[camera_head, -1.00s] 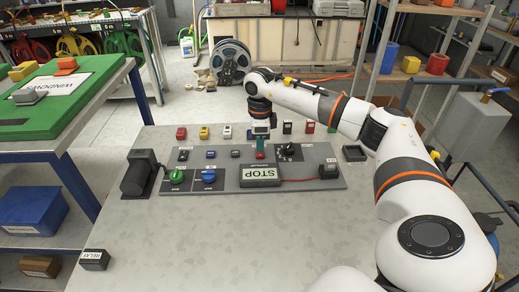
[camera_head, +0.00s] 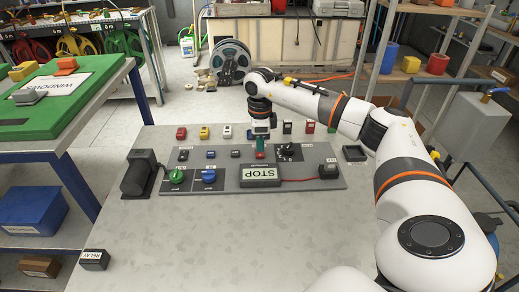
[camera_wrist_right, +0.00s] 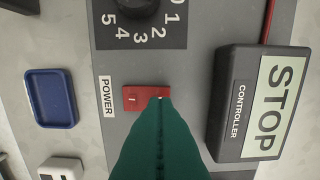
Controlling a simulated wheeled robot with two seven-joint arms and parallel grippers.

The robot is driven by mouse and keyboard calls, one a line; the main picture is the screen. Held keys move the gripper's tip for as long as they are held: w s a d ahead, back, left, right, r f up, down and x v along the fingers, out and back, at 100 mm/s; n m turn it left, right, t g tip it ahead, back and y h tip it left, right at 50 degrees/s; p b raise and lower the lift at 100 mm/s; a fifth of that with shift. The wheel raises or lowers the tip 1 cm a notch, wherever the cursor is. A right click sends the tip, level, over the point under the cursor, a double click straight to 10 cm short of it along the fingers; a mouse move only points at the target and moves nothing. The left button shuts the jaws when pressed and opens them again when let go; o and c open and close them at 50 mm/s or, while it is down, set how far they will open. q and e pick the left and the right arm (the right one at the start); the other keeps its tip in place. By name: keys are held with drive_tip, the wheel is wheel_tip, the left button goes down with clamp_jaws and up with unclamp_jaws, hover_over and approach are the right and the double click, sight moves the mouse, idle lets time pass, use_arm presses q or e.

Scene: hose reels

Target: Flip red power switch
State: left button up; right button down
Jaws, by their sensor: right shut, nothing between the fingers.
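The red power switch (camera_wrist_right: 132,99) sits on the grey panel in the right wrist view, beside a white POWER label (camera_wrist_right: 107,97). My right gripper (camera_wrist_right: 160,108) is shut and empty, with its green fingers over the right part of the switch. The fingers hide part of it, and I cannot tell whether they touch it. In the head view my right gripper (camera_head: 260,149) points down at the panel (camera_head: 225,184), behind the STOP controller (camera_head: 260,174). My left gripper is not in view.
A black numbered dial (camera_wrist_right: 140,8) lies beside the switch, and the STOP controller (camera_wrist_right: 262,105) is to its right. Green (camera_head: 177,176) and blue (camera_head: 209,176) knobs stand at the panel's left. A RELAY block (camera_head: 94,260) lies at the table's left edge. The front table area is clear.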

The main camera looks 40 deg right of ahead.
sight(260, 155)
drive_tip(key=shift+f+b, duration=0.55)
drive_tip(key=shift+f, duration=0.4)
idle(0.7)
drive_tip(key=shift+r, duration=0.15)
drive_tip(key=shift+r+p, duration=2.9)
drive_tip(key=shift+r, duration=0.5)
